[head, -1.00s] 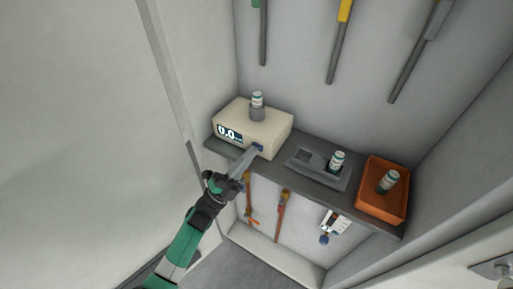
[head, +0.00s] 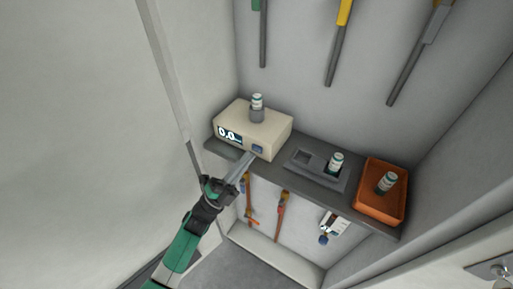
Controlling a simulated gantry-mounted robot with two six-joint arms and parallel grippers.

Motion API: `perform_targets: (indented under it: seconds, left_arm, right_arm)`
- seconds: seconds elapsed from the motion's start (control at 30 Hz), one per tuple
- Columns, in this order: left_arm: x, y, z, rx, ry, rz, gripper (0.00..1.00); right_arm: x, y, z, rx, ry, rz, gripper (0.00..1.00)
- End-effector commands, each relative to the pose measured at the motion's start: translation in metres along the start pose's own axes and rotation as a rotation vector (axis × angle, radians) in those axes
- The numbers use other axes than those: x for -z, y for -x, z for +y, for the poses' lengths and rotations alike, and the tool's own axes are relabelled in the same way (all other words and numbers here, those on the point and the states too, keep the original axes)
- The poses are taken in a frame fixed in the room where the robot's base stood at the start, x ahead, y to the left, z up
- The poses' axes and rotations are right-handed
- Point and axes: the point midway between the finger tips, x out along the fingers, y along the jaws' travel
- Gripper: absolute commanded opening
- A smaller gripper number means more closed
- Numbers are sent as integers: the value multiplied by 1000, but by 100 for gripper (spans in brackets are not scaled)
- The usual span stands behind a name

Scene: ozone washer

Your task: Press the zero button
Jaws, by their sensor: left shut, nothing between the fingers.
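A cream box-shaped meter (head: 262,128) sits at the left end of the grey shelf, with a vial (head: 257,102) standing in a holder on its top. Its front display (head: 229,134) reads about 0.0. A small blue button (head: 257,149) is on the front face, right of the display; any label on it is too small to read. My left gripper (head: 249,157) is shut and empty, with its tips just below and left of the button. A small gap seems to lie between tips and button. My right gripper is not in view.
On the grey shelf (head: 215,149), a grey tray (head: 312,178) holds a vial (head: 335,163), and an orange bin (head: 376,206) at the right holds another vial (head: 387,182). Tools hang on the wall above and below the shelf. A wall stands close on the left.

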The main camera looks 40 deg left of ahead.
Motion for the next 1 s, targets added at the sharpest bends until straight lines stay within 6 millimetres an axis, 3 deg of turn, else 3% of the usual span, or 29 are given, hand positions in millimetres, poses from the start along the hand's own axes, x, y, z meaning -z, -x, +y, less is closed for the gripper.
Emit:
perform_targets:
  seconds: [0.6,1.0]
  left_arm:
    - [25,33,-25,0,0,0,0]
    - [26,35,-25,0,0,0,0]
  right_arm:
    - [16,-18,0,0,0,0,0]
    - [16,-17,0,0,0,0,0]
